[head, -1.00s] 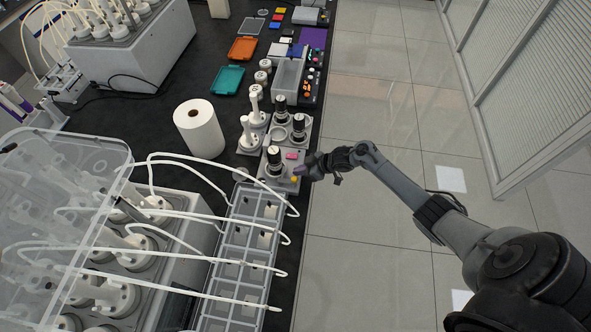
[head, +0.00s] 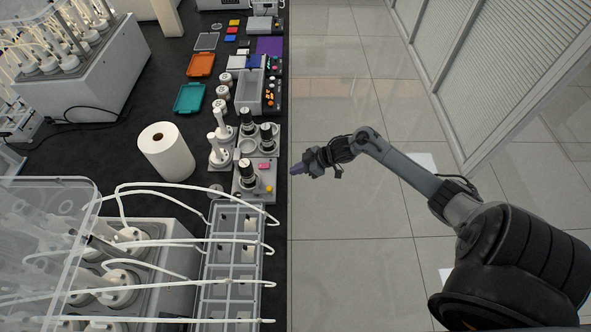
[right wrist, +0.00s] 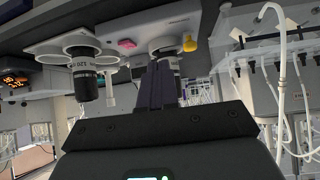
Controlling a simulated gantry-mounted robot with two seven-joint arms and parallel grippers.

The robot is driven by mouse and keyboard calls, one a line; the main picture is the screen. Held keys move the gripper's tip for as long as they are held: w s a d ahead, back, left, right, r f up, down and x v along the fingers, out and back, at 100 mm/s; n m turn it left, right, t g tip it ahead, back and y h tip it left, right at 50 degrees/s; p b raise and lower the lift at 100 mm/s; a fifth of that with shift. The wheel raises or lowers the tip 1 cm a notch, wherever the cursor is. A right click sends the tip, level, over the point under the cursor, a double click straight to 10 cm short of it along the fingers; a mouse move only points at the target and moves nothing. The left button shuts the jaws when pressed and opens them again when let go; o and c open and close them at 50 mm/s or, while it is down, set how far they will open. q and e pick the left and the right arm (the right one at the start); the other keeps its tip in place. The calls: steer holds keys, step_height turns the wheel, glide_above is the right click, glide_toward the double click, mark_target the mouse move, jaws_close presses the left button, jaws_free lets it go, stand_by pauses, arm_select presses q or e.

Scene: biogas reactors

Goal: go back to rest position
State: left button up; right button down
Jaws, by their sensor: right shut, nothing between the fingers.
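My right gripper (head: 297,169) is shut and empty. It hangs over the floor just right of the bench edge, apart from the grey plate (head: 243,193) with a pink block (head: 264,166) and a yellow knob (head: 269,188). In the right wrist view its closed dark fingers (right wrist: 157,85) point toward that plate, which shows with the pink block (right wrist: 127,43) and yellow knob (right wrist: 190,43). My left gripper is not in view.
The dark bench (head: 190,75) holds a white paper roll (head: 166,151), orange (head: 201,65) and teal (head: 189,98) trays, and a compartment rack (head: 238,217) with white tubes. A clear-lidded reactor box (head: 60,230) stands lower left. Tiled floor (head: 350,230) right of the bench is open.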

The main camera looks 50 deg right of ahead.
steer(key=s+a+f+g+y+p, duration=0.1)
steer(key=s+a+f+p, duration=0.25)
steer(key=s+a, duration=0.35)
steer(key=s+a+r+p, duration=0.2)
steer(key=a+r+p, duration=0.1)
steer(key=a, duration=0.5)
steer(key=s+a+r+p, duration=0.3)
steer(key=a+r, duration=0.1)
steer(key=a, duration=0.4)
steer(key=s+a+r+m+h+p, duration=0.2)
steer(key=a+r+m+h, duration=0.15)
steer(key=r, duration=0.85)
steer(key=s+d+r+g+h, duration=0.2)
steer(key=s+d+r+g, duration=0.1)
steer(key=s+r, duration=0.2)
steer(key=shift+s+m+g, duration=0.3)
steer(key=shift+s+m, duration=0.15)
steer(key=shift+s, duration=0.15)
